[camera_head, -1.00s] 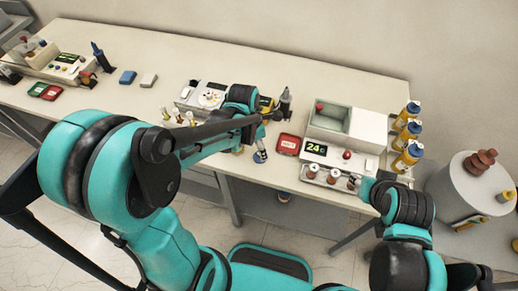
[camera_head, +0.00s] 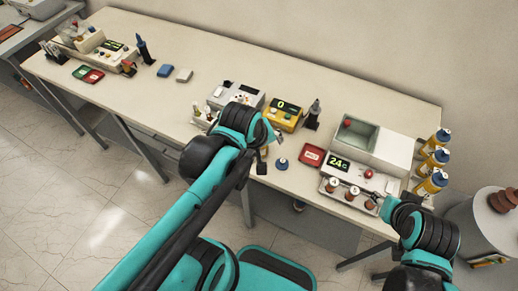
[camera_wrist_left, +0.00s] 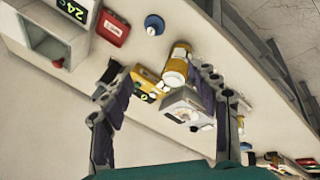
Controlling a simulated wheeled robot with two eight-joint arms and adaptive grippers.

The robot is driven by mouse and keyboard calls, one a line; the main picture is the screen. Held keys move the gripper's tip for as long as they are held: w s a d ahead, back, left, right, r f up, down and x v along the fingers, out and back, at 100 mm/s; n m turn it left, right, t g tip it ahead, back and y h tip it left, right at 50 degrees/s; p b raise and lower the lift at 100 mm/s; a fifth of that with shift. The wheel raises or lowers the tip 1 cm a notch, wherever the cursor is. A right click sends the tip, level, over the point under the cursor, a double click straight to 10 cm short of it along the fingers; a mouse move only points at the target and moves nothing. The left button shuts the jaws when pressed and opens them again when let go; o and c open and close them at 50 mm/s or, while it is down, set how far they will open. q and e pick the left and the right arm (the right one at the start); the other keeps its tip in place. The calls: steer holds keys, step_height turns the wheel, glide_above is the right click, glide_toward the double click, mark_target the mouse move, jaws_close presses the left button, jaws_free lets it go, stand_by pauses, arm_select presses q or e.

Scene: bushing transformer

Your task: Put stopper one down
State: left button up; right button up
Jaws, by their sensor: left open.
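A blue stopper (camera_head: 281,163) with a pale base stands on the table near its front edge, apart from any gripper. It also shows in the left wrist view (camera_wrist_left: 153,25), beyond the fingertips. I cannot tell whether it is stopper one. My left gripper (camera_head: 269,146) is to the left of the stopper, above the table. In the wrist view its two fingers (camera_wrist_left: 156,70) are spread, with nothing clearly held; a yellow bottle (camera_wrist_left: 176,66) shows near the right finger. My right gripper (camera_head: 377,204) is at the front of the 24 °C device; its jaws are too small to judge.
A red box (camera_head: 311,156) lies right of the stopper. The 24 °C device (camera_head: 345,180) holds several brown bushings. A yellow meter (camera_head: 286,115) and a dark upright tool (camera_head: 314,112) stand behind. Yellow bottles (camera_head: 433,160) line the right end.

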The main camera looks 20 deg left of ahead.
arm_select(q)
steer(key=s+m, duration=0.1)
steer(key=m, duration=0.2)
steer(key=m+t, duration=0.1)
steer(key=m, duration=0.2)
steer(key=s+a+m+t, duration=0.1)
steer(key=m, duration=0.2)
steer(key=shift+s+r, duration=0.3)
steer(key=shift+s, duration=0.05)
step_height(320, 180, down, 7)
steer(key=b, duration=0.7)
